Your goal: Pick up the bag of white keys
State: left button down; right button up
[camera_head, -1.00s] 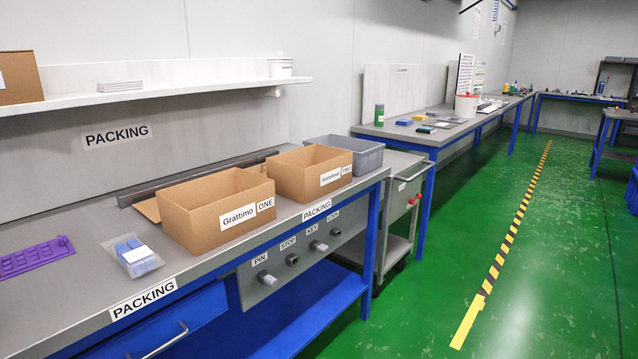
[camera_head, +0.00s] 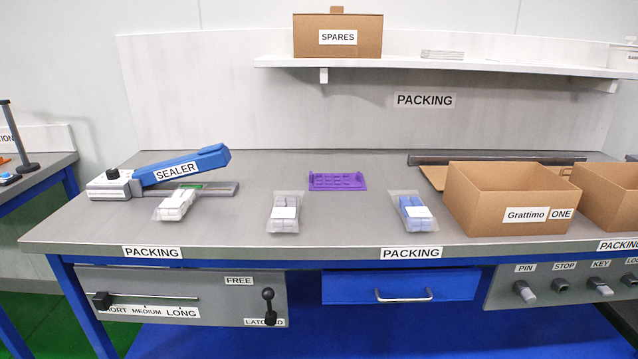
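Three clear bags lie in a row on the grey packing bench (camera_head: 345,230). The left bag (camera_head: 175,204) holds white pieces and lies right beside the sealer. The middle bag (camera_head: 285,212) holds pale grey or whitish pieces with a white label. The right bag (camera_head: 414,212) holds light blue pieces with a white label. The pieces are too small to tell for sure which bag holds white keys. Neither of my grippers shows in this view.
A blue-armed sealer (camera_head: 178,170) stands at the left. A purple tray (camera_head: 337,181) lies behind the bags. An open cardboard box marked Grattimo ONE (camera_head: 488,212) stands at the right. A shelf (camera_head: 440,66) with a SPARES box (camera_head: 338,36) hangs above. The bench front between the bags is clear.

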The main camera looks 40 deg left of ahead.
aim_at(174, 209)
jog(key=u, duration=2.2)
jog(key=i+l, duration=0.15)
